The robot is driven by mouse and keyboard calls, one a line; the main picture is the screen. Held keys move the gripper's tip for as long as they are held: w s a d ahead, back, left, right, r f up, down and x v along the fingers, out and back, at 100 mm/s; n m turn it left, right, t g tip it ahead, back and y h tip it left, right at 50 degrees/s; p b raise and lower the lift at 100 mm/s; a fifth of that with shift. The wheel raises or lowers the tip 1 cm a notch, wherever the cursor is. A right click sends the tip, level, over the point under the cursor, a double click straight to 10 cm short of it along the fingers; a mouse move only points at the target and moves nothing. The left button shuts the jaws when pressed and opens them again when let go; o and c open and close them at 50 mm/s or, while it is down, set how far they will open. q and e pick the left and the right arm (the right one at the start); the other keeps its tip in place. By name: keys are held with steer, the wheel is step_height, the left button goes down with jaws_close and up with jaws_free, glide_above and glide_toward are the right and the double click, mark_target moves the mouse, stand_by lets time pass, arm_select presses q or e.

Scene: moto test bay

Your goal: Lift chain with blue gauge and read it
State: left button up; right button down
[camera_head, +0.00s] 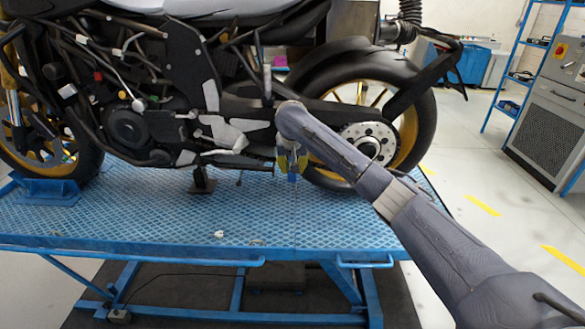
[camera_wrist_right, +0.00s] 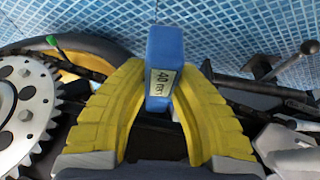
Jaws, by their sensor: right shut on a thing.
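My right gripper (camera_head: 291,163) points down beside the rear wheel, at the motorcycle's lower rear. Its yellow fingers (camera_wrist_right: 160,90) are shut around a blue gauge (camera_wrist_right: 165,52), which sticks out beyond the fingertips. A pale label on the gauge shows "40" and smaller, blurred letters. In the head view only a small blue tip of the gauge (camera_head: 292,178) shows below the fingers. The sprocket (camera_wrist_right: 27,110) is left of the fingers in the wrist view. My left gripper is not in view.
The motorcycle (camera_head: 130,120) stands on a blue lift table (camera_head: 240,215) with a patterned top. Its rear wheel (camera_head: 420,125) and swingarm are close to my right arm. The front of the table top is mostly clear. A grey cabinet (camera_head: 548,120) stands at the right.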

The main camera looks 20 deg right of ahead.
steer(key=shift+r, duration=1.95)
stand_by(0.8)
steer(key=shift+f, duration=0.2)
steer(key=shift+f, duration=1.9)
steer(key=shift+s, duration=0.15)
steer(key=s+a, duration=0.2)
steer(key=s, duration=0.5)
steer(key=shift+a, duration=0.35)
steer(key=shift+s+a, duration=0.1)
steer(key=shift+s, duration=0.05)
stand_by(0.5)
